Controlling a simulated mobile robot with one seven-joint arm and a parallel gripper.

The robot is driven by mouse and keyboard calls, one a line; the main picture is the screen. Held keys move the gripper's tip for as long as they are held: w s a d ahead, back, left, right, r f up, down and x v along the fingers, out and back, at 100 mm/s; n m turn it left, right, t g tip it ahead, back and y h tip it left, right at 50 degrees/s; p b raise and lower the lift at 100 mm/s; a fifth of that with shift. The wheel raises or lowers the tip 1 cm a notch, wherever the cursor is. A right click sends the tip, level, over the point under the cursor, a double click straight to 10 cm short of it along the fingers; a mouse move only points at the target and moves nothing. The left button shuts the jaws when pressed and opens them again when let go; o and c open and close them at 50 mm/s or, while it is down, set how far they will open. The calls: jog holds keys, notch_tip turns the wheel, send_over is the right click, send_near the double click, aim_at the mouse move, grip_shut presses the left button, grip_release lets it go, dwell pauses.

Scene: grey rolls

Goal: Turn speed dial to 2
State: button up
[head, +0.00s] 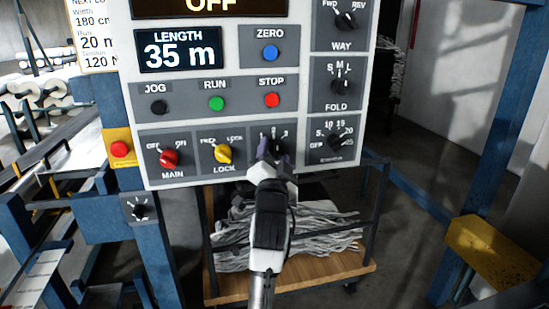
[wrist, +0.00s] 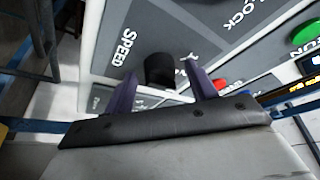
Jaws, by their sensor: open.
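The black speed dial (wrist: 159,66) sits on the grey panel beside the word SPEED in the wrist view. In the head view the dial (head: 277,142) is at the lower middle of the control panel, partly covered by my gripper (head: 272,151). In the wrist view my gripper (wrist: 163,77) is open, with one purple finger on each side of the dial. I cannot tell whether the fingers touch it. The dial's number marks are partly hidden, and I cannot make out where its pointer stands.
The yellow LOCK knob (head: 224,154) and red MAIN knob (head: 170,158) are left of the dial. The red STOP button (head: 272,100) is just above, and a multi-position knob (head: 336,140) is to the right. A wooden cart (head: 325,282) stands below the panel.

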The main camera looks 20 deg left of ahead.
jog(key=b+v, duration=0.4)
jog(key=v, duration=0.9)
jog(key=shift+s+b, duration=0.35)
jog(key=shift+s, duration=0.05)
